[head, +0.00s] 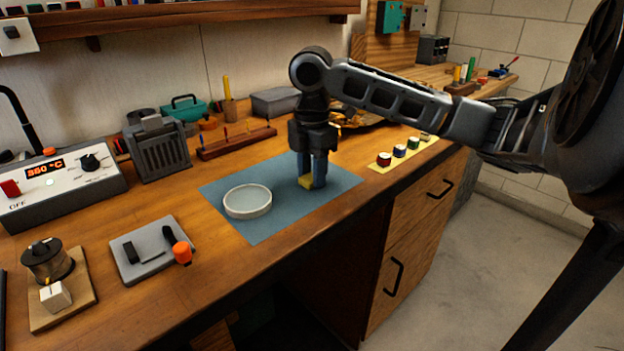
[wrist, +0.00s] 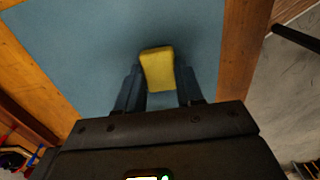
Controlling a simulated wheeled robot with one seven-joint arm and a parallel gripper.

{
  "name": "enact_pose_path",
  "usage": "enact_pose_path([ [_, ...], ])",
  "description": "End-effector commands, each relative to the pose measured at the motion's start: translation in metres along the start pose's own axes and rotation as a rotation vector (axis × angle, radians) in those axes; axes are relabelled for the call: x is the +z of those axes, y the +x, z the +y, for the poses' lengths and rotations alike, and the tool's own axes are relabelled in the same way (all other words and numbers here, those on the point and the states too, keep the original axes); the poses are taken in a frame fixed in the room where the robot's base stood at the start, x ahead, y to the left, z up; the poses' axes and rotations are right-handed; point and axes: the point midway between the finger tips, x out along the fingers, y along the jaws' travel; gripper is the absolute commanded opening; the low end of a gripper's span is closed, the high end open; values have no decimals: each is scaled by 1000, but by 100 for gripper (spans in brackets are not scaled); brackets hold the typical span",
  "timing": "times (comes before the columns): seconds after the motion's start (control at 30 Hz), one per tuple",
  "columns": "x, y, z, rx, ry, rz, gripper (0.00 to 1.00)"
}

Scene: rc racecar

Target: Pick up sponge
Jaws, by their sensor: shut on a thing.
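The yellow sponge (wrist: 157,69) sits between the two blue fingers of my gripper (wrist: 158,92) in the wrist view. In the head view the sponge (head: 306,182) shows as a small yellow patch at the fingertips, low over the blue mat (head: 222,190). My gripper (head: 312,178) points straight down and is shut on the sponge. The fingers hide part of the sponge in the head view. I cannot tell whether the sponge still touches the mat.
A round white dish (head: 248,202) stands on the mat, left of my gripper. Several small round jars (head: 399,151) stand on a yellow strip to the right. A wooden rack (head: 237,142) is behind. The bench's front edge is close in front.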

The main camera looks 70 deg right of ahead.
Motion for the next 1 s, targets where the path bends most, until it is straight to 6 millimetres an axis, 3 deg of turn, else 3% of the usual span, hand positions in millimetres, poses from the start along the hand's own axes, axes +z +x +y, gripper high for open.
enact_pose_path([
  [0.27,0,-5,0,0,0,0,9],
  [0.53,0,-41,1,4,-2,-1,9],
  [1.0,72,-97,-63,0,3,-2,9],
])
